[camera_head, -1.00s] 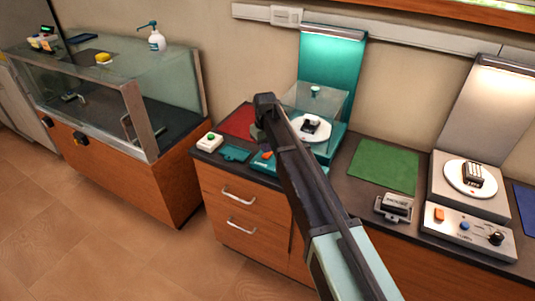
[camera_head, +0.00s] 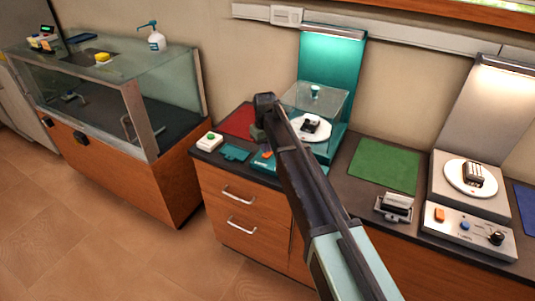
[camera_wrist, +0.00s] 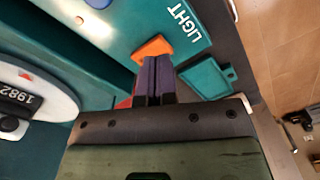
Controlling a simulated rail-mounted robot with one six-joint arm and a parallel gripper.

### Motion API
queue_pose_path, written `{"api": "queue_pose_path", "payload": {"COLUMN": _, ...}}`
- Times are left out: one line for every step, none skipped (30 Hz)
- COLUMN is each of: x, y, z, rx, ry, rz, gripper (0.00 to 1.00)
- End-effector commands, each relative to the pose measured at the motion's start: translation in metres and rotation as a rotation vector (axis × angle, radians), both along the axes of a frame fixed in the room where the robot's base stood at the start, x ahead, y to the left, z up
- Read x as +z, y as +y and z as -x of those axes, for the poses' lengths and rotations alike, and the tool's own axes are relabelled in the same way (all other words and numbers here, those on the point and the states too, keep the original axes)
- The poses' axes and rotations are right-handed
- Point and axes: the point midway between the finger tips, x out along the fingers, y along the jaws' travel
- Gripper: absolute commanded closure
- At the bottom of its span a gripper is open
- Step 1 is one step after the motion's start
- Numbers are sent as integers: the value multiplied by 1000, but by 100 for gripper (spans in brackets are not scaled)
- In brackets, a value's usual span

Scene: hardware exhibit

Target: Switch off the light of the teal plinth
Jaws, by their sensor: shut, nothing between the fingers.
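The teal plinth (camera_head: 337,62) stands at the middle back of the counter, and the lamp (camera_head: 334,32) at its top glows. A turntable (camera_head: 322,136) on it carries a small dark item under a clear cover. In the wrist view, an orange switch (camera_wrist: 152,48) sits on the teal front panel (camera_wrist: 112,28) beside the word LIGHT. My gripper (camera_wrist: 157,62) is shut and empty, its fingertips right at the switch's edge; I cannot tell whether they touch it. In the head view, my arm hides part of the panel.
A white box with a green button (camera_head: 209,140) stands left of the plinth. A green mat (camera_head: 385,165) and a dark block (camera_head: 396,206) lie to the right. A grey plinth (camera_head: 470,185) with a lit lamp and its own orange switch (camera_head: 439,215) is farther right.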

Motion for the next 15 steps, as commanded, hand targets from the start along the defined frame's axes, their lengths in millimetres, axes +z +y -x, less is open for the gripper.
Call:
{"api": "queue_pose_path", "payload": {"x": -2, "y": 0, "z": 0, "rx": 0, "ry": 0, "rz": 0, "gripper": 100}}
{"api": "queue_pose_path", "payload": {"x": -2, "y": 0, "z": 0, "rx": 0, "ry": 0, "rz": 0, "gripper": 100}}
{"api": "queue_pose_path", "payload": {"x": -3, "y": 0, "z": 0, "rx": 0, "ry": 0, "rz": 0, "gripper": 100}}
{"api": "queue_pose_path", "payload": {"x": -3, "y": 0, "z": 0, "rx": 0, "ry": 0, "rz": 0, "gripper": 100}}
{"api": "queue_pose_path", "payload": {"x": -4, "y": 0, "z": 0, "rx": 0, "ry": 0, "rz": 0, "gripper": 100}}
{"api": "queue_pose_path", "payload": {"x": -4, "y": 0, "z": 0, "rx": 0, "ry": 0, "rz": 0, "gripper": 100}}
{"api": "queue_pose_path", "payload": {"x": -5, "y": 0, "z": 0, "rx": 0, "ry": 0, "rz": 0, "gripper": 100}}
{"api": "queue_pose_path", "payload": {"x": -5, "y": 0, "z": 0, "rx": 0, "ry": 0, "rz": 0, "gripper": 100}}
{"api": "queue_pose_path", "payload": {"x": -6, "y": 0, "z": 0, "rx": 0, "ry": 0, "rz": 0, "gripper": 100}}
{"api": "queue_pose_path", "payload": {"x": -6, "y": 0, "z": 0, "rx": 0, "ry": 0, "rz": 0, "gripper": 100}}
{"api": "queue_pose_path", "payload": {"x": -7, "y": 0, "z": 0, "rx": 0, "ry": 0, "rz": 0, "gripper": 100}}
{"api": "queue_pose_path", "payload": {"x": -7, "y": 0, "z": 0, "rx": 0, "ry": 0, "rz": 0, "gripper": 100}}
{"api": "queue_pose_path", "payload": {"x": -8, "y": 0, "z": 0, "rx": 0, "ry": 0, "rz": 0, "gripper": 100}}
{"api": "queue_pose_path", "payload": {"x": -8, "y": 0, "z": 0, "rx": 0, "ry": 0, "rz": 0, "gripper": 100}}
{"api": "queue_pose_path", "payload": {"x": -9, "y": 0, "z": 0, "rx": 0, "ry": 0, "rz": 0, "gripper": 100}}
